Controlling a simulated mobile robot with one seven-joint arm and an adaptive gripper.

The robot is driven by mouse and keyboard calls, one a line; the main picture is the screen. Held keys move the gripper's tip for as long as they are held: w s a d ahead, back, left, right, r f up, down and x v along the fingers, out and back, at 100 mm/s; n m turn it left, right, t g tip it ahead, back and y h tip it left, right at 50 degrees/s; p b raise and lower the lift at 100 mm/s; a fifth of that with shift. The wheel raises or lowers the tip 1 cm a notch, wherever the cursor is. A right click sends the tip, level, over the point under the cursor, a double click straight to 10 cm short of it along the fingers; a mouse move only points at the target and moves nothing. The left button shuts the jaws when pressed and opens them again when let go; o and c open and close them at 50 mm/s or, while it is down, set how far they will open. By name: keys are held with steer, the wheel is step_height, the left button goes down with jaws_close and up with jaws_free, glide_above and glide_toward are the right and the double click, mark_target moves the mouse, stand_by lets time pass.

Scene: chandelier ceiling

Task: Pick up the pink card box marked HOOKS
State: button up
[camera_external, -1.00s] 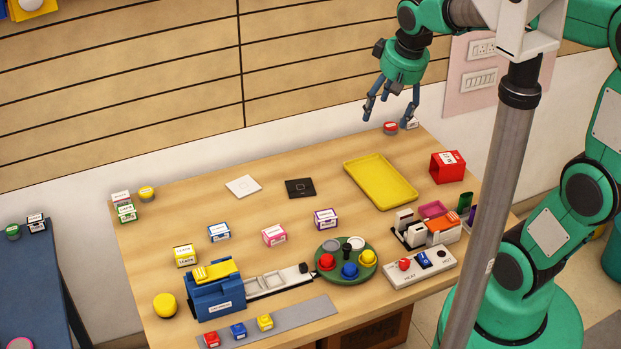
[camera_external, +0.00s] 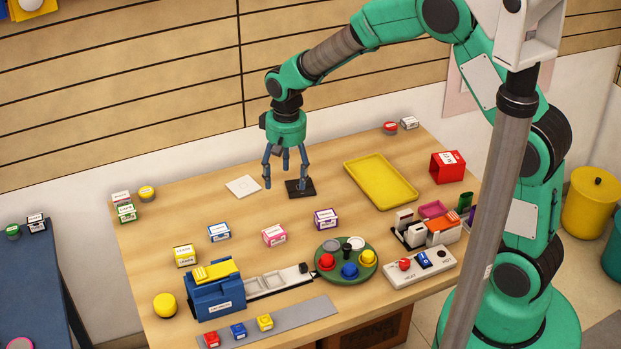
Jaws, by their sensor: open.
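The pink card box (camera_external: 275,236) sits on the wooden table (camera_external: 330,193), near its middle, with a white label on top; the lettering is too small to read. My gripper (camera_external: 286,180) is open and empty, fingers pointing down, above the table behind the pink box and close to the black square plate (camera_external: 301,188). It does not touch the box. A blue-trimmed box (camera_external: 219,232) stands left of the pink one and a purple box (camera_external: 326,219) stands to its right.
A yellow tray (camera_external: 380,165) and red box (camera_external: 447,167) lie to the right. A green round tray (camera_external: 346,281) with coloured pieces and a blue machine (camera_external: 215,293) stand nearer the front. A yellow-labelled box (camera_external: 185,255) is at left. Table around the pink box is mostly clear.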

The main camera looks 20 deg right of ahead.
glide_above(274, 232)
step_height(274, 232, down, 6)
steer(key=shift+d+g, duration=0.1)
steer(key=shift+g, duration=0.2)
steer(key=shift+f, duration=0.1)
steer(key=shift+f+b, duration=0.85)
steer(key=shift+f, duration=3.4)
steer(key=shift+f+b, duration=0.75)
steer(key=shift+f, duration=1.8)
steer(key=c, duration=1.4)
